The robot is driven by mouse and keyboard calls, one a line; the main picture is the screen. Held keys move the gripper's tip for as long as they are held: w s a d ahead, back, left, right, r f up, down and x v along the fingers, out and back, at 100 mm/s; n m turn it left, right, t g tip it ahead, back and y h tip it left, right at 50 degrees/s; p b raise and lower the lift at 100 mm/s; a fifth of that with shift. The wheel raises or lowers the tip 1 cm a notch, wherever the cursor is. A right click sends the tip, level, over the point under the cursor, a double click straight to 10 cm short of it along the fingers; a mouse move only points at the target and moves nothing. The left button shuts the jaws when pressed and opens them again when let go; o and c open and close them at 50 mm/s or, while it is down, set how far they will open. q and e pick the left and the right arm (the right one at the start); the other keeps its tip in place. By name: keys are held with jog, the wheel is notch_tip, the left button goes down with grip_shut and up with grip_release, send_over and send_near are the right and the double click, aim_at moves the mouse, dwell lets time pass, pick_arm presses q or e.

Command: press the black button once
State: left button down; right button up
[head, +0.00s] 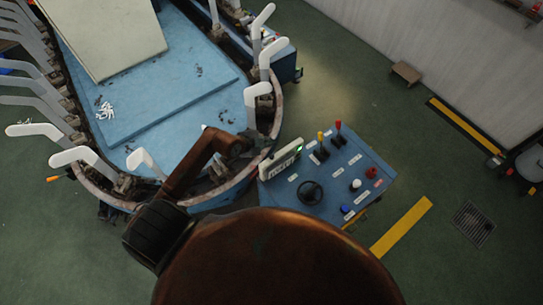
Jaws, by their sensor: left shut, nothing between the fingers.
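A blue slanted control panel (328,177) stands right of the boarding machine. A round black control (311,193) sits on its lower left part; it looks ring-shaped, and I cannot tell whether it is a button or a small wheel. Near it are a white button (355,184), a red button (371,173) and a blue button (346,210). My left gripper (245,143) is shut and empty at the end of a brown arm, over the machine's rim, up and left of the panel and apart from the black control. My right gripper is not in view.
A yellow-topped lever (321,141) and a red-topped lever (338,129) stand at the panel's upper edge. A display box (282,160) with a green light is on its left. White sock forms (256,92) ring the blue machine bed (190,85).

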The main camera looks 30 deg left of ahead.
pick_arm(q)
jog(key=b, duration=0.8)
send_over(271, 158)
notch_tip(271, 158, down, 7)
jog(key=shift+a+f, duration=0.15)
jog(key=shift+f, duration=0.75)
jog(key=shift+f, duration=0.2)
jog(key=shift+f, duration=0.25)
dwell(0.7)
